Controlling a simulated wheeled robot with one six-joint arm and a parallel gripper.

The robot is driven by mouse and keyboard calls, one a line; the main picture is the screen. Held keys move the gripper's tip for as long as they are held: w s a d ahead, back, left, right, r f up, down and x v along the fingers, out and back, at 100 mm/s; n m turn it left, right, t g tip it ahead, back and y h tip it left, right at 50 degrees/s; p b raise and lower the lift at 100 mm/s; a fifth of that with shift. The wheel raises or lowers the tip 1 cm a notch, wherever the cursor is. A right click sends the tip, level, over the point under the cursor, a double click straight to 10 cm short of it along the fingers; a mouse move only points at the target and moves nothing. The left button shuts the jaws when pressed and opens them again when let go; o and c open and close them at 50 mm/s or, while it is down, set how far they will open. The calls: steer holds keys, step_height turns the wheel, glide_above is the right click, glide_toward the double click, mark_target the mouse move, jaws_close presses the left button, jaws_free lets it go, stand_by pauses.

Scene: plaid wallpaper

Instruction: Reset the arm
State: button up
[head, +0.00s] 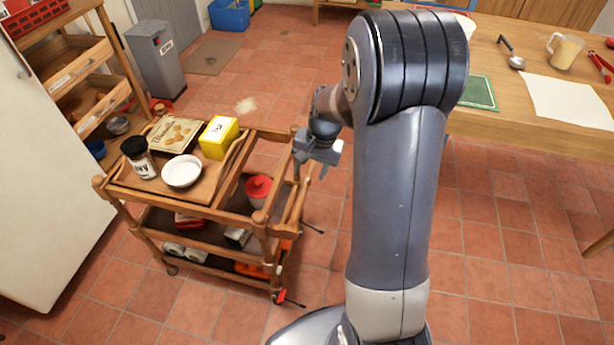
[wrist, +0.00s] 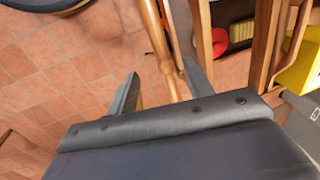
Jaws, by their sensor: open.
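My gripper (head: 318,160) hangs at the right edge of the wooden trolley in the head view, beside its upper rail. The jaws are apart and hold nothing. In the wrist view, the two fingers of my gripper (wrist: 162,88) stand wide apart, with a turned wooden trolley post and floor tiles showing beyond them. My arm rises in the middle of the head view, bent over at the top.
The trolley (head: 210,212) carries a white bowl (head: 182,171), a dark-lidded jar (head: 139,158), a yellow box (head: 219,138) and a patterned tin (head: 173,133). A red-lidded pot (head: 258,190) sits lower. A wooden table (head: 510,95) stands right. Tiled floor between is open.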

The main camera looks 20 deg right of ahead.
mark_target(304, 190)
steer(key=shift+s+d+r, duration=0.1)
steer(key=shift+d+r, duration=0.05)
steer(key=shift+r, duration=0.7)
steer(key=f, duration=0.3)
steer(key=a+f+b, duration=0.1)
steer(key=f, duration=0.3)
steer(key=w+f, duration=0.1)
steer(key=f, duration=0.2)
steer(key=shift+a+f+b, duration=0.35)
steer(key=shift+a+b, duration=0.05)
steer(key=shift+s+d, duration=0.2)
steer(key=shift+d, duration=0.25)
